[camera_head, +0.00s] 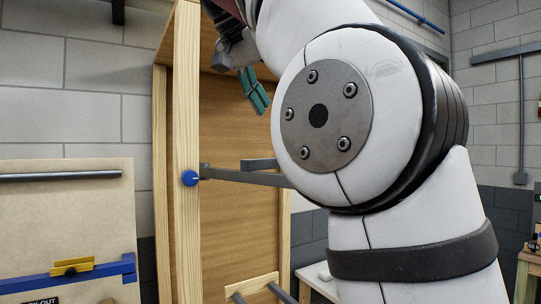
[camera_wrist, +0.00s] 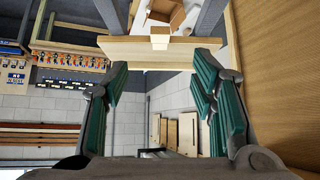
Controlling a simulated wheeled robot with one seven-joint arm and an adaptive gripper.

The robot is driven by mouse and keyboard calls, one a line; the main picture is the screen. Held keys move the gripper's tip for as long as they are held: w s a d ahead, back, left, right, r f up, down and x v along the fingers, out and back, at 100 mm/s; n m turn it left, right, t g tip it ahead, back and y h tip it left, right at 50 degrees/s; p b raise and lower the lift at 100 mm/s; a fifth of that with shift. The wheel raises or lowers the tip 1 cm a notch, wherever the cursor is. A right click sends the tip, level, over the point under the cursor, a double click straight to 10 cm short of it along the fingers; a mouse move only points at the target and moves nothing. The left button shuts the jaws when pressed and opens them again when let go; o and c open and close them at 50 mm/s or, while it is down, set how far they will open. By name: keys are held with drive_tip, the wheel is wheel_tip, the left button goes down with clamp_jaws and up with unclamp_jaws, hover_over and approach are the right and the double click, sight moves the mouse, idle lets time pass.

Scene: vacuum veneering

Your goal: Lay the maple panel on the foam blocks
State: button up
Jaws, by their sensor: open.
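My gripper (camera_head: 256,92) is raised in front of the tall wooden rack (camera_head: 187,120) in the head view, partly hidden by my arm. In the wrist view its teal-padded fingers (camera_wrist: 160,82) are spread apart with nothing held between them. A pale wooden board with a small block on it (camera_wrist: 145,50) spans the view ahead of the fingertips; I cannot tell whether it is the maple panel or part of the rack. I cannot make out the foam blocks in either view.
A brown wood surface (camera_wrist: 283,75) is close on the right in the wrist view. A tan board with a blue clamp (camera_head: 70,268) stands at left.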

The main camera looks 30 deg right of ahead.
drive_tip(key=p+x, duration=0.1)
drive_tip(key=x, duration=1.2)
drive_tip(key=shift+w+d+f, duration=0.15)
drive_tip(key=shift+d+f, duration=0.05)
drive_tip(key=shift+f, duration=0.05)
clamp_jaws()
